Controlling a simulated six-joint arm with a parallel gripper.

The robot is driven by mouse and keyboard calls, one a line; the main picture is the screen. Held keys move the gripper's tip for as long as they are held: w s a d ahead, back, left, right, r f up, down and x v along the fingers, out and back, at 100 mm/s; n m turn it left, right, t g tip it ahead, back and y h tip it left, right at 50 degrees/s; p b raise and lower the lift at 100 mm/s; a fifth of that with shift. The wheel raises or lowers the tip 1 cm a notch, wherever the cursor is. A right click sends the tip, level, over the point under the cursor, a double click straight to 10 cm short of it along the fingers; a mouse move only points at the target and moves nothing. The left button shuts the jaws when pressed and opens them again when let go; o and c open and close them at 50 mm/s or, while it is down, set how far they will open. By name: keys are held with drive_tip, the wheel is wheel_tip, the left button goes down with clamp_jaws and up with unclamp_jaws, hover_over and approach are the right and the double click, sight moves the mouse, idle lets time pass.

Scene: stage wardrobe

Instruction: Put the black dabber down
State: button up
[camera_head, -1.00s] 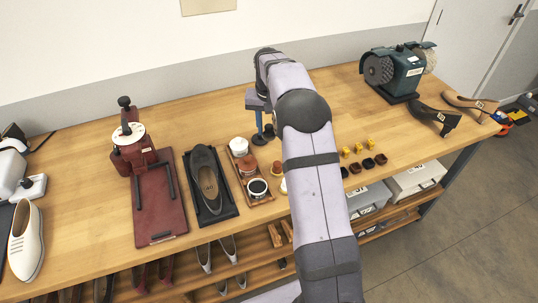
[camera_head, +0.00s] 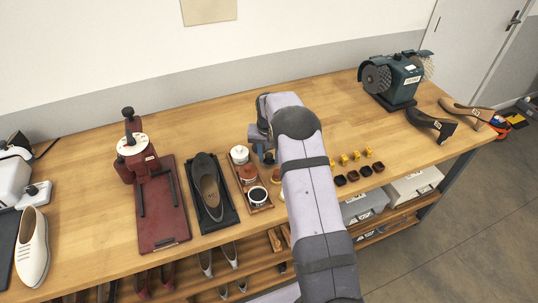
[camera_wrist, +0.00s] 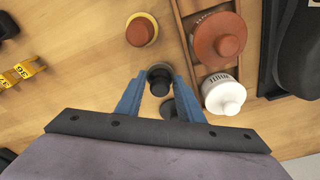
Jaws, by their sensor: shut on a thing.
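The black dabber (camera_wrist: 160,79) is between the blue fingertips of my gripper (camera_wrist: 161,84) in the wrist view, seen almost end-on. My gripper is shut on it, low over the wooden bench; I cannot tell whether the dabber touches the bench. A second dark round thing (camera_wrist: 169,108) shows just below it between the fingers, partly hidden. In the head view my gripper (camera_head: 264,152) is just right of the polish tray, and my arm hides much of the area around it.
The wooden tray (camera_wrist: 181,25) holds a brown jar (camera_wrist: 218,40), a white jar (camera_wrist: 223,94) and a black-topped jar (camera_head: 258,194). A brown-and-yellow dabber (camera_wrist: 141,31) stands close by. Several yellow tags (camera_head: 356,155) and dark blocks (camera_head: 353,175) lie to the right. The bench behind is clear.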

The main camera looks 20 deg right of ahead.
sight(269, 165)
drive_tip(key=shift+f, duration=0.2)
drive_tip(key=shift+f, duration=0.15)
drive_tip(key=o, duration=1)
drive_tip(key=r+b, duration=0.1)
drive_tip(key=r, duration=0.3)
drive_tip(key=s+r+b, duration=0.1)
drive_tip(key=r, duration=0.3)
drive_tip(key=r+b, duration=0.1)
drive_tip(key=r, duration=0.3)
drive_tip(key=shift+s+a+r, duration=0.15)
drive_tip(key=shift+a, duration=0.2)
